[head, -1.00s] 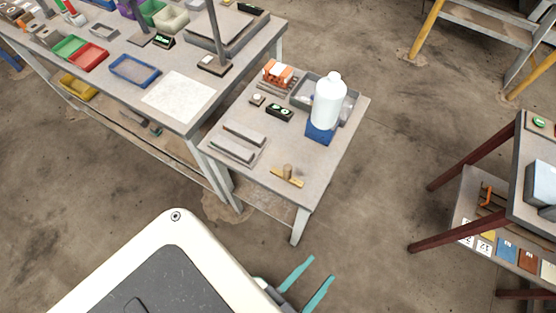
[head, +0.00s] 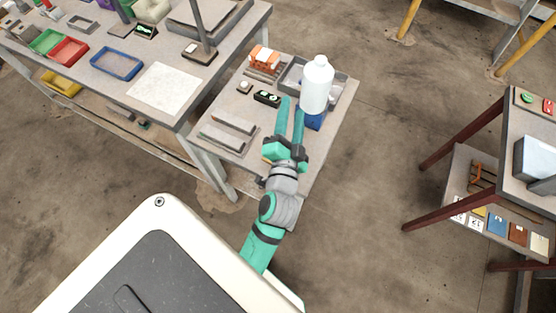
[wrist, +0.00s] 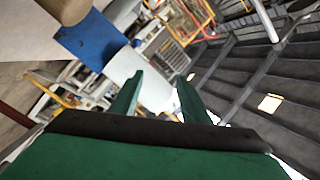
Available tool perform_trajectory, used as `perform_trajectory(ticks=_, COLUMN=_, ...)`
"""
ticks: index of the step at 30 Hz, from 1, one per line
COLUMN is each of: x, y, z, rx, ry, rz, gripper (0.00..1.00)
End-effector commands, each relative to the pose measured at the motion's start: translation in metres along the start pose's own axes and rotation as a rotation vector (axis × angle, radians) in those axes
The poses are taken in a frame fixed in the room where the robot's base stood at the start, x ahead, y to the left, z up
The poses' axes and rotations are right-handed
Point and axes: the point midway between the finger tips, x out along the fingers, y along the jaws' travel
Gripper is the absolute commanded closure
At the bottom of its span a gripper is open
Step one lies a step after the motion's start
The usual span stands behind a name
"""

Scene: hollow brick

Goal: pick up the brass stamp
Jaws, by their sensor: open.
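The brass stamp (head: 266,158) is almost wholly hidden behind my gripper and wrist in the head view; only a small yellow edge shows at the near end of the small grey table. My gripper (head: 291,106) is over that table, its two green fingers spread apart and pointing toward the far side. Nothing shows between the fingers. In the wrist view my gripper (wrist: 160,82) is also open and empty. I cannot make out the stamp for certain there.
On the small table (head: 334,122) stand a white bottle (head: 317,84), a blue block (head: 313,121), a grey tray (head: 292,76), an orange item (head: 264,58) and grey bars (head: 221,137). A longer workbench (head: 208,81) adjoins it at left. Open floor lies right.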

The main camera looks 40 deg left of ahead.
Motion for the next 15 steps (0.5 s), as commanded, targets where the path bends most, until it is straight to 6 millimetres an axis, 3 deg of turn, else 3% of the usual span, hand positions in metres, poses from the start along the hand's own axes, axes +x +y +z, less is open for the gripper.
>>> perform_trajectory(ticks=1, x=0.014, y=-0.019, z=-0.003, rx=0.008, ry=-0.026, rz=-0.05, gripper=0.58)
perform_trajectory(ticks=6, x=0.045, y=-0.08, z=0.007, rx=0.032, ry=-0.163, rz=-0.199, gripper=0.58)
perform_trajectory(ticks=15, x=0.059, y=-0.17, z=0.043, rx=-0.038, ry=-0.475, rz=-0.392, gripper=0.58)
